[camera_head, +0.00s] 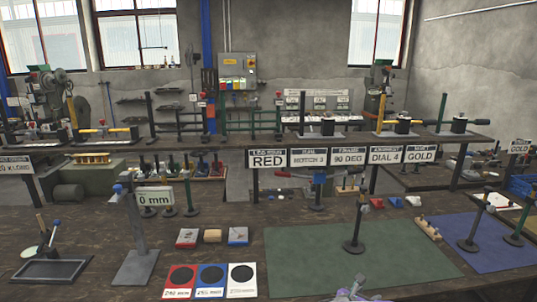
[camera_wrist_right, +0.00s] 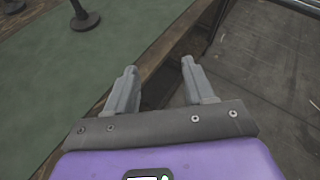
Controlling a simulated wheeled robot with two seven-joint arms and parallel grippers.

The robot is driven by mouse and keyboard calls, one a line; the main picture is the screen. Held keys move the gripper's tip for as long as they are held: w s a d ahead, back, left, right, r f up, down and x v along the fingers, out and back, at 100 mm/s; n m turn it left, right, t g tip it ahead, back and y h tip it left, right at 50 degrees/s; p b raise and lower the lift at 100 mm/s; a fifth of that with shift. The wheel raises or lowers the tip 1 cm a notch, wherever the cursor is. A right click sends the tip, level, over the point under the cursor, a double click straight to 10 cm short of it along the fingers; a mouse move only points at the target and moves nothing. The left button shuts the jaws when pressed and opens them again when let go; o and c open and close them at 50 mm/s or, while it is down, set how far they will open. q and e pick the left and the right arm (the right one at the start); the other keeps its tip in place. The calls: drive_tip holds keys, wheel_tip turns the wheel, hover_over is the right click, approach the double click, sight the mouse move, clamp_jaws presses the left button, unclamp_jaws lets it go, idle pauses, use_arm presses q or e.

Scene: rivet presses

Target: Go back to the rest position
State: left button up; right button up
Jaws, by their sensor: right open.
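My right gripper (camera_head: 352,293) shows only in part at the bottom edge of the head view, low in front of the green mat. In the right wrist view the same gripper (camera_wrist_right: 159,82) has two grey fingers spread apart with nothing between them. Below the fingers, the table's wooden edge and the floor show. My left gripper is in neither view.
The green mat (camera_head: 300,262) lies on the workbench with a dark post stand (camera_head: 353,245) on it. A blue mat (camera_head: 485,243) is at right. Red, blue and white cards (camera_head: 240,292) lie left of the green mat. A raised shelf with signs (camera_head: 267,161) stands behind.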

drive_tip(key=s+a+f+n+y, duration=0.3)
drive_tip(key=a+f+n+y, duration=0.1)
drive_tip(key=f+n, duration=0.55)
drive_tip(key=s+a+f+n+y, duration=0.3)
drive_tip(key=a+f+n+y, duration=0.15)
drive_tip(key=f+n, duration=0.5)
drive_tip(key=s+a+f+n+g+y, duration=0.2)
drive_tip(key=s+a+n, duration=0.2)
drive_tip(key=s+n, duration=0.3)
drive_tip(key=s+a+f+n+g+y, duration=0.2)
drive_tip(key=s+a+f+n+g, duration=0.1)
drive_tip(key=s+n, duration=0.5)
drive_tip(key=s+a+f+n+g+y, duration=0.2)
drive_tip(key=s+n, duration=0.5)
drive_tip(key=s, duration=0.4)
drive_tip(key=a+g, duration=0.1)
drive_tip(key=a, duration=0.1)
drive_tip(key=shift+s+a+f+n, duration=0.15)
drive_tip(key=shift+a+f+n, duration=0.15)
drive_tip(key=shift+a+f, duration=0.1)
